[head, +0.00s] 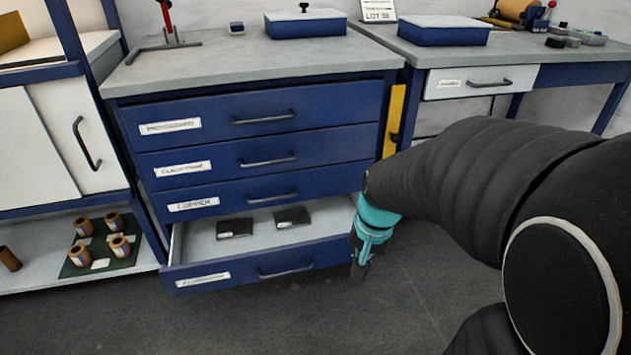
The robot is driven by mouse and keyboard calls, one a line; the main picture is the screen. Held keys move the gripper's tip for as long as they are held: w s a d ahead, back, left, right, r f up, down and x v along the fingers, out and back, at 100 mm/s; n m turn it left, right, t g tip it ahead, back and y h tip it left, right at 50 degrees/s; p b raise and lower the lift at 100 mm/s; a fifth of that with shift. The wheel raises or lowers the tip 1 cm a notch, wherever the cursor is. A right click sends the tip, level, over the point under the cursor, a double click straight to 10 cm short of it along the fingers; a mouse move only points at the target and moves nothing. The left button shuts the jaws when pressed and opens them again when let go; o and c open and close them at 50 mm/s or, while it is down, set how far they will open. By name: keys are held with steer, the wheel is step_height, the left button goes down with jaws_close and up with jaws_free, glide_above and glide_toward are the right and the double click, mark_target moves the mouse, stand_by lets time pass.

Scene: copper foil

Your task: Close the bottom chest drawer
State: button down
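The blue chest (255,104) stands under a grey worktop, with its drawers stacked one above another. Its bottom drawer (330,258) is pulled out, and its pale inside shows two dark flat packets (235,228). The drawer front carries a dark bar handle (285,272) and a white label (203,279). The drawers above it look shut. My gripper (359,272) points down at the right end of the bottom drawer front, below a teal wrist part. Whether it touches the drawer is unclear. Its fingers are small and dark, so their opening cannot be made out.
A shelf at left holds several copper-coloured rolls (85,227). A yellow panel (395,120) stands at the chest's right side. A desk with a white drawer (480,82) is at right. Blue boxes (306,27) sit on the worktops. The grey floor (300,320) before the drawer is clear.

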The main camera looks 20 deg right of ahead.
steer(key=w+d+f+m+t, duration=0.1)
steer(key=w+d+f+m, duration=0.3)
steer(key=m, duration=0.6)
steer(key=w+d+f+m+t, duration=0.1)
steer(key=w+d+f+m, duration=0.15)
steer(key=w+m, duration=0.5)
steer(key=w+d+f+m+t, duration=0.1)
steer(key=w+d+f+m, duration=0.25)
steer(key=m, duration=0.75)
steer(key=w+f+b, duration=0.2)
steer(key=w+f, duration=0.6)
steer(key=f, duration=0.1)
steer(key=shift+w+a+f+m+h, duration=0.2)
steer(key=shift+a+f+m+h, duration=0.05)
steer(key=shift+a+m+h, duration=0.2)
steer(key=shift+w, duration=0.1)
